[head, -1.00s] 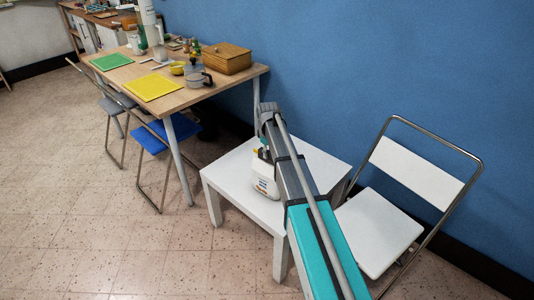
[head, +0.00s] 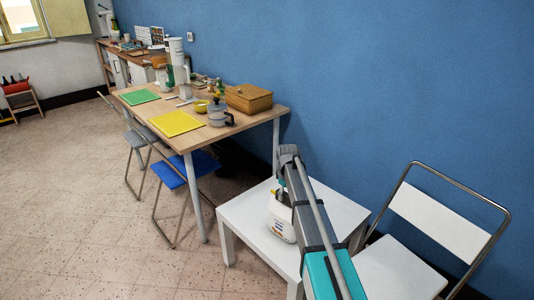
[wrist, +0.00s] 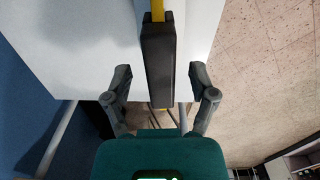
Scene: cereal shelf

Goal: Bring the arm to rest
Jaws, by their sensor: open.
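My arm (head: 311,220) reaches out over the low white table (head: 240,217) in the head view, bent at its far end. My gripper (wrist: 160,73) is open in the wrist view, its two fingers spread apart. A black block-like thing (wrist: 158,60) with a yellow strip above it shows between the fingers. I cannot tell whether it touches them. A white container (head: 280,218) with a printed label stands on the white table, partly hidden by my arm. In the head view my gripper cannot be made out.
A white folding chair (head: 437,222) stands right of the white table. Behind left is a wooden table (head: 150,110) with a yellow mat (head: 177,123), a green mat (head: 139,97), a moka pot (head: 217,113) and a wooden box (head: 248,98). A blue wall (head: 400,80) runs behind. Floor at left is open.

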